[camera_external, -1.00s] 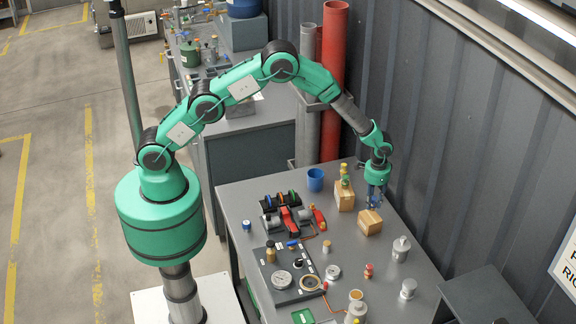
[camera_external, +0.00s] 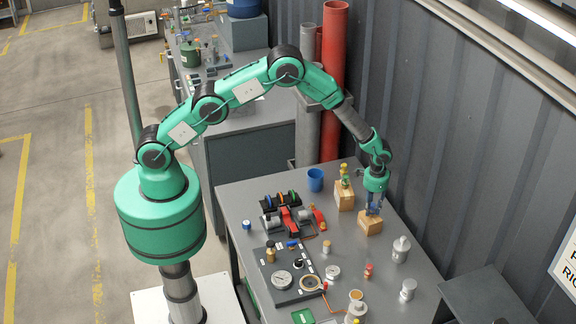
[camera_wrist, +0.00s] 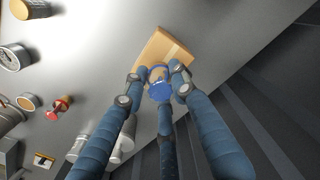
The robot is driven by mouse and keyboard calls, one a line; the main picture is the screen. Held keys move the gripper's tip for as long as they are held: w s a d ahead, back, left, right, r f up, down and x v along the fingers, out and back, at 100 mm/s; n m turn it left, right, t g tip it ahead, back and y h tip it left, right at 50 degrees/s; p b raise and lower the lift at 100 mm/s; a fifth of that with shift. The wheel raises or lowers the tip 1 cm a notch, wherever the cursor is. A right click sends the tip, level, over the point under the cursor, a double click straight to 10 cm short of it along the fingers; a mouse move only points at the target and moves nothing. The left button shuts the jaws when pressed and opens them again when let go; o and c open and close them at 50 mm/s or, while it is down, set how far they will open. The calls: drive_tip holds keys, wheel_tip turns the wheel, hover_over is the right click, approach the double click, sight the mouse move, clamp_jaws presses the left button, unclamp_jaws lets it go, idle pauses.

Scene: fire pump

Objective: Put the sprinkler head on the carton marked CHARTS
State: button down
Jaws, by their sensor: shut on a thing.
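My gripper (camera_external: 374,208) is just above a small brown carton (camera_external: 370,226) on the grey bench. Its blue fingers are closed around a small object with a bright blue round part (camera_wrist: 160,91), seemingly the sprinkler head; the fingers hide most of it. In the wrist view the carton (camera_wrist: 172,46) lies right behind the fingertips, with a pale tape strip on its top. I cannot tell whether the held object touches the carton. No marking is readable on it. A second carton (camera_external: 344,200) stands close by to the left, with a yellow-green item (camera_external: 345,178) on top.
A blue cup (camera_external: 315,180) stands left of the cartons. A small red-topped part (camera_external: 369,270), grey metal canisters (camera_external: 401,249) and a gauge panel (camera_external: 290,278) are nearer the front. The ribbed wall (camera_external: 455,150) rises close behind the bench.

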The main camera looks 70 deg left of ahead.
sight(373, 204)
drive_tip(key=shift+f, duration=0.1)
drive_tip(key=c, duration=1.4)
unclamp_jaws()
drive_tip(key=shift+r+b, duration=0.9)
drive_tip(key=shift+r, duration=5.25)
